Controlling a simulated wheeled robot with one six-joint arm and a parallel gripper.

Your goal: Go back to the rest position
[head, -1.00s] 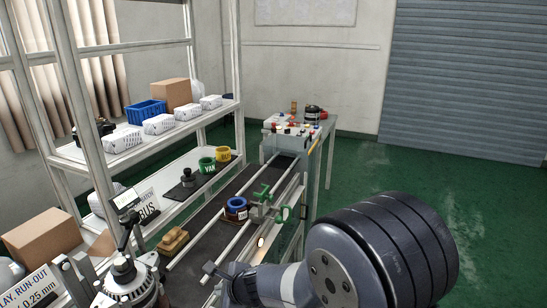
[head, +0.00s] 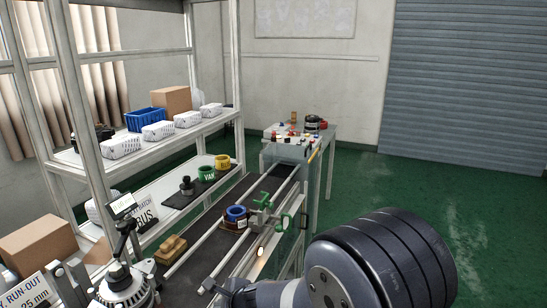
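My gripper (head: 212,284) shows only in part, as a dark shape near the bottom edge, beside the front of the conveyor. Its fingers are too small and partly hidden to tell open from shut. My grey arm reaches it from the lower right. A blue ring (head: 236,212) sits on a dark reddish base on the conveyor, beside a green clamp-like fixture (head: 262,204). The ring stands apart from my gripper.
A rack on the left holds white packs (head: 158,131), a blue bin (head: 146,119) and a cardboard box (head: 171,97). A yellowish block (head: 171,249) lies near the conveyor (head: 206,246). Green floor (head: 420,190) is clear at right.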

